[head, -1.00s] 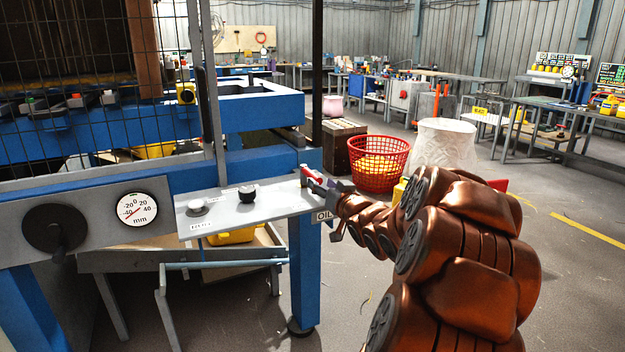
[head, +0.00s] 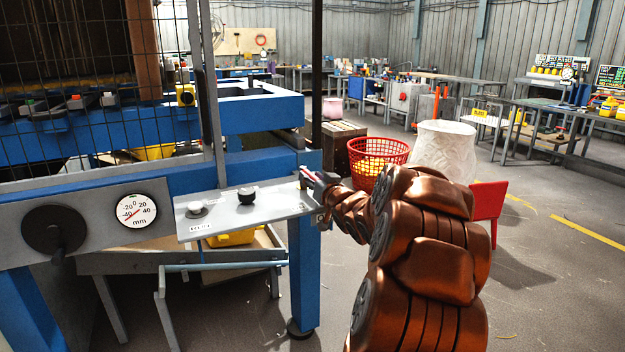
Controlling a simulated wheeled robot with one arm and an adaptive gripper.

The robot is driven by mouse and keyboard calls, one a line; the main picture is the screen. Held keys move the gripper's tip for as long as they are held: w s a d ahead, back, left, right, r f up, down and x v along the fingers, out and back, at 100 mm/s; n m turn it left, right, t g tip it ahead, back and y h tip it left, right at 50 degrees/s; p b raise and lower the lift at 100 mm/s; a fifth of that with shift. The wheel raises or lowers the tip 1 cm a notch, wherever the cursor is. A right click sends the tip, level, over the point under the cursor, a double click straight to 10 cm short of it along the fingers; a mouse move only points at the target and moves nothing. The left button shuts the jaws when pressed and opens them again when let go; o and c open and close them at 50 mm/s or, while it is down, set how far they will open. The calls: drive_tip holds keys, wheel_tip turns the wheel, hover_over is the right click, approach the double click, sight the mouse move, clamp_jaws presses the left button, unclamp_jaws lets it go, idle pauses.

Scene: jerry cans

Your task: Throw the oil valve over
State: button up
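The oil valve's red handle (head: 308,174) shows as a small red and pale piece at the right end of the grey control panel (head: 270,211). My gripper (head: 320,183) is at that same end, right at the handle. Its fingers are small and overlap the red piece, so I cannot tell whether they are closed on it or only touching. My copper-coloured arm reaches in from the lower right and hides the valve's lower part and its label.
A dial gauge (head: 136,210) is further left. Behind my arm stand a red basket (head: 376,158), a white covered object (head: 443,150) and a red chair (head: 489,202).

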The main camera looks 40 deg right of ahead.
clamp_jaws()
